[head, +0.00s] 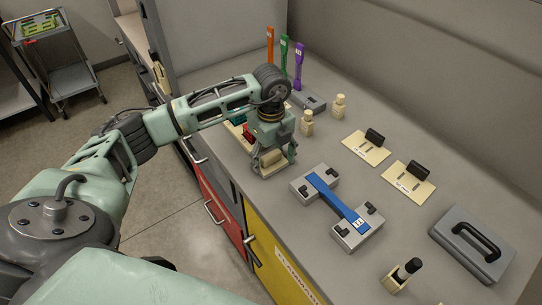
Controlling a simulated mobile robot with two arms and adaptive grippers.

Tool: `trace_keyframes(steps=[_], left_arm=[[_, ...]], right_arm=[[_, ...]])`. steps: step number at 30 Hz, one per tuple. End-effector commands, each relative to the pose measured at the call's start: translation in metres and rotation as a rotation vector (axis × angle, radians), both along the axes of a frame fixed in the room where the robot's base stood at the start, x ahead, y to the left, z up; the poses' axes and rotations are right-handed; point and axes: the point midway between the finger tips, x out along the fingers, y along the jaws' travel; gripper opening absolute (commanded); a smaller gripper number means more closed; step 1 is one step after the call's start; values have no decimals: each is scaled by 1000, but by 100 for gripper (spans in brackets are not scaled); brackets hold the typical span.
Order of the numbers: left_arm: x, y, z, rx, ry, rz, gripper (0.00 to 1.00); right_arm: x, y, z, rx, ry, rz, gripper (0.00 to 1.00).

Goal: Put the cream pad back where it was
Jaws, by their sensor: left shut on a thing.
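My left gripper (272,168) points down at the counter's front edge, left of the grey fixture. It is shut on a small cream piece, which I take to be the cream pad (269,158); the fingers hide most of it. I cannot tell whether the pad touches the counter. Two cream blocks (307,123) and (339,106) stand behind the gripper to the right. My right gripper is not in view.
Cream plates (366,147) and (408,185) with black pieces lie right. Orange, green and purple strips (299,66) stand in a grey holder. A grey handled block (471,244) sits far right.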

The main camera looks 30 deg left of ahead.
Motion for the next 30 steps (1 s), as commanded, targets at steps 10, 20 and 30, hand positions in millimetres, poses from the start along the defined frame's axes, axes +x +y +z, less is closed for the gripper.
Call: trace_keyframes(steps=[10,20,30], left_arm=[[0,0,-1,0,1,0,85],[1,0,6,-1,-2,0,85],[2,-1,71,0,-6,-1,85]], right_arm=[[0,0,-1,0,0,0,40],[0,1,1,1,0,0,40],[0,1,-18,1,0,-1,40]])
